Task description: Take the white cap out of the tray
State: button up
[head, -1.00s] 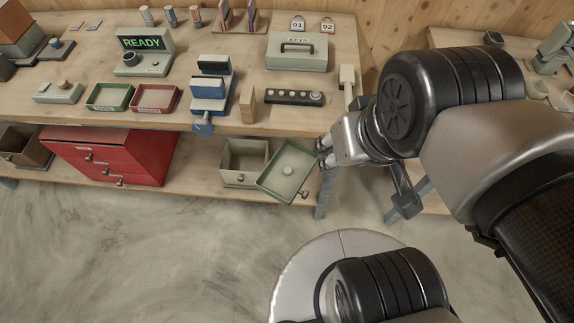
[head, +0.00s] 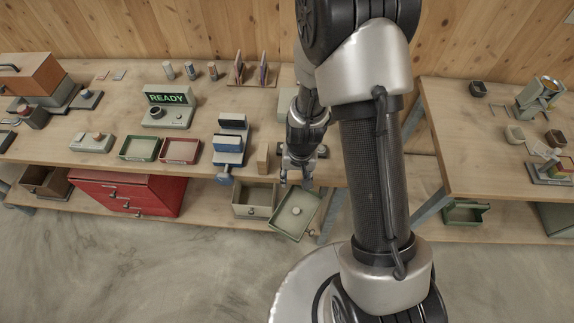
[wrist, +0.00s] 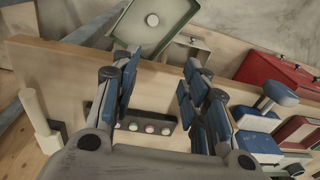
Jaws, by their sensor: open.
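A small round white cap (head: 296,210) lies inside a green tray (head: 276,224), which sits askew on the lower shelf and juts past its front edge. In the wrist view the white cap (wrist: 152,19) and the green tray (wrist: 186,9) are at the top, beyond the bench edge. My gripper (head: 297,183) hangs near the bench's front edge, above and apart from the tray. In the wrist view my gripper (wrist: 160,62) has its blue-padded fingers spread wide with nothing between them.
The bench edge (wrist: 230,100) crosses below my fingers in the wrist view. A dark holder (wrist: 147,140) with several round pieces lies on the bench there. A beige open drawer (head: 254,198) is left of the green tray. A blue vise (head: 230,147) and a red cabinet (head: 125,192) are farther left.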

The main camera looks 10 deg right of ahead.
jog(key=p, duration=0.2)
send_over(296, 214)
notch_tip(296, 214, down, 7)
jog(key=shift+m+g, duration=0.3)
jog(key=shift+g, duration=0.1)
jog(key=f+b, duration=1.2)
jog(key=shift+s+a, duration=0.2)
jog(key=shift+a, duration=0.05)
jog(key=f+b, duration=0.4)
jog(key=f, duration=0.1)
jog(key=shift+w+d+f+b, duration=0.1)
jog(key=shift+w+d+b, duration=0.15)
jog(key=shift+b, duration=0.1)
jog(key=shift+c, duration=0.2)
jog(key=c, duration=0.5)
